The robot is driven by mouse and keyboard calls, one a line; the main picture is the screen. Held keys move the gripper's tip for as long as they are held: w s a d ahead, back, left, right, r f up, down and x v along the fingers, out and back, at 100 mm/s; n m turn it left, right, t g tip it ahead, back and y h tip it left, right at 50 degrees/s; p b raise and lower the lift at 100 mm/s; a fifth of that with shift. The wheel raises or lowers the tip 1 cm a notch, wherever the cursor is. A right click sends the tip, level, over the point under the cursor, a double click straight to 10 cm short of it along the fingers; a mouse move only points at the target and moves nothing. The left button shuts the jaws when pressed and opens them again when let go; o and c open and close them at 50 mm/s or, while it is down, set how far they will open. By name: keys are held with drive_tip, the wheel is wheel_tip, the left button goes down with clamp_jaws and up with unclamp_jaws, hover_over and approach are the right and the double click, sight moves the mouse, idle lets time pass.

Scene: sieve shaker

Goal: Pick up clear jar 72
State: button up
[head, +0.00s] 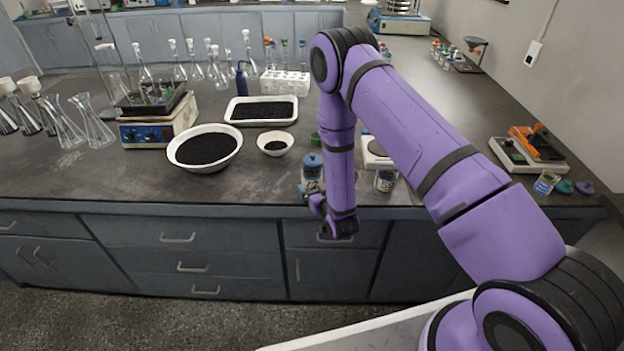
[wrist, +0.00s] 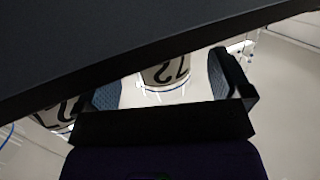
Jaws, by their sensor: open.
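My gripper (wrist: 166,84) is open in the wrist view, one finger on each side of the picture's middle. A clear jar (wrist: 166,74) with a pale label shows in the gap between the fingers. Its dark digits look like 72 or 12, partly cut off. I cannot tell whether the fingers touch it. A second labelled jar (wrist: 58,113) is partly hidden behind the left finger. In the head view, a blue-lidded jar (head: 312,172) stands at the counter's front edge, just above my gripper (head: 310,196), whose fingers are hard to make out. Another labelled jar (head: 385,179) stands to its right.
A balance (head: 376,152) is partly hidden behind my arm. A small white bowl (head: 275,150) and a large bowl (head: 205,166) of dark grains stand to the left. A third jar (head: 546,183) is at far right. Drawers (head: 180,238) front the counter below.

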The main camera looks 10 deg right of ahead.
sight(315, 183)
drive_tip(key=x, duration=0.4)
drive_tip(key=shift+w+r, duration=0.15)
drive_tip(key=shift+w, duration=0.3)
drive_tip(key=shift+c, duration=0.3)
drive_tip(key=c, duration=1)
